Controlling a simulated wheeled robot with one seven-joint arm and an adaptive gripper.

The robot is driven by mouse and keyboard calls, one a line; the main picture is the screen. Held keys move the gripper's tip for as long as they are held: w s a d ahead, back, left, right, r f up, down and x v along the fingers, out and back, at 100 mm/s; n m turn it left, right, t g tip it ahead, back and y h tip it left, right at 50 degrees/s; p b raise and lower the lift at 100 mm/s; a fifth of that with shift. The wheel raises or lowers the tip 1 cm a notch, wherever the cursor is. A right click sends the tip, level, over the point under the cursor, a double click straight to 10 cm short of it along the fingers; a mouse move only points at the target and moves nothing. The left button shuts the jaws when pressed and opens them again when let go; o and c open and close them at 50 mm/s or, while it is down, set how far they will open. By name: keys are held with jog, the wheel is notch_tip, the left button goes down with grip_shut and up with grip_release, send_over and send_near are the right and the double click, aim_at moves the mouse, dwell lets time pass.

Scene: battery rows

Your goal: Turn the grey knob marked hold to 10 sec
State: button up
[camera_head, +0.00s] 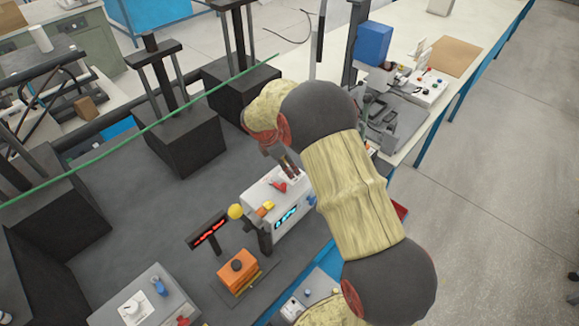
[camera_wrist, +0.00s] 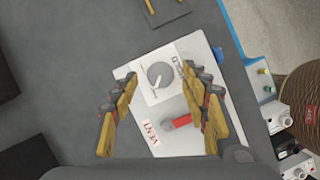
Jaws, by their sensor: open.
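In the wrist view a round grey knob (camera_wrist: 160,75) with a pale pointer sits on a white plate on top of a white box (camera_wrist: 190,143). The pointer slants toward the lower left of the picture. Small print beside the knob is too small to read. My gripper (camera_wrist: 160,78) is open, with one yellow finger on each side of the knob and a gap to it. Whether the fingers are down at knob height I cannot tell. In the head view my gripper (camera_head: 287,165) is over the white box (camera_head: 296,222), and the knob is hidden there.
A red-handled lever (camera_wrist: 177,122) beside a VENT label (camera_wrist: 151,133) is close to the knob. The box's front has a blue display (camera_head: 285,217). A red-lit display (camera_head: 208,232) and an orange block (camera_head: 238,268) stand nearby. Dark bench surface (camera_head: 150,225) is free at left.

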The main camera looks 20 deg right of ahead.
jog(key=shift+d+f, duration=0.2)
jog(key=shift+f, duration=0.3)
jog(key=c, duration=1.1)
jog(key=shift+c, duration=0.2)
